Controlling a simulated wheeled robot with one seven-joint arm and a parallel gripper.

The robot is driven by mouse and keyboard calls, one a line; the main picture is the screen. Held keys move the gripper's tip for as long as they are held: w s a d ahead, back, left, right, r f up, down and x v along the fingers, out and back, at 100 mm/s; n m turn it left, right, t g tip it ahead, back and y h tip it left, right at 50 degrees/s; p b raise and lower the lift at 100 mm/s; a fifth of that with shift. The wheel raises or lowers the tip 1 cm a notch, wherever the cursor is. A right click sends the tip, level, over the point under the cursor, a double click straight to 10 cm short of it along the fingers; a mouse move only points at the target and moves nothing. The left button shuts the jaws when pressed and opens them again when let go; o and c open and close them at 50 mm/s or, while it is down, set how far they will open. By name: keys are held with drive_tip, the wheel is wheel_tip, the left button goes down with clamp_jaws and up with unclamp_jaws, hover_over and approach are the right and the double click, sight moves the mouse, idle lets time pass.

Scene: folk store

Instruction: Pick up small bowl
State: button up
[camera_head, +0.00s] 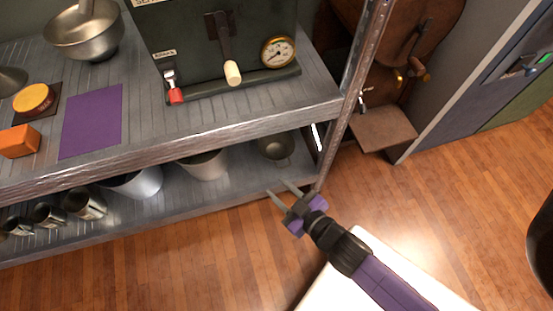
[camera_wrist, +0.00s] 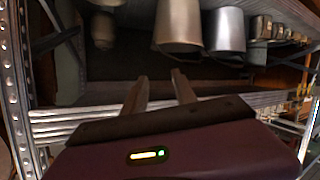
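A small grey metal bowl (camera_head: 275,147) sits on the lower shelf near its right end, partly in the shade of the upper shelf. It seems to show at the upper left of the wrist view (camera_wrist: 102,30), where the picture looks upside down. My gripper (camera_head: 279,188) is just outside the shelf's front edge, in front of the bowl and apart from it. Its two fingers are spread with nothing between them, also in the wrist view (camera_wrist: 159,77). A larger metal bowl (camera_head: 83,38) stands on the upper shelf at the far left.
A grey pot (camera_head: 204,164), a silver pot (camera_head: 139,183) and several metal cups (camera_head: 85,203) stand left of the bowl. The upper shelf's edge (camera_head: 200,138) overhangs them. A metal post (camera_head: 347,100) stands at the right. The wooden floor (camera_head: 200,260) in front is clear.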

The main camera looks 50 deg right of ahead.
drive_tip(key=w+d+f+h+b, duration=0.1)
drive_tip(key=w+d+f+b, duration=0.2)
drive_tip(key=w+f+b, duration=0.35)
drive_tip(key=w+d+f+h+b, duration=0.1)
drive_tip(key=w+d+f+b, duration=0.25)
drive_tip(key=f, duration=0.65)
drive_tip(key=g+h+b, duration=0.1)
drive_tip(key=b, duration=0.6)
approach(261, 150)
drive_tip(key=shift+r+x, duration=0.2)
drive_tip(key=shift+x, duration=1.05)
drive_tip(key=b+x, duration=0.2)
drive_tip(key=x, duration=0.3)
drive_tip(key=shift+w+f, duration=0.1)
drive_tip(key=shift+w, duration=0.05)
clamp_jaws()
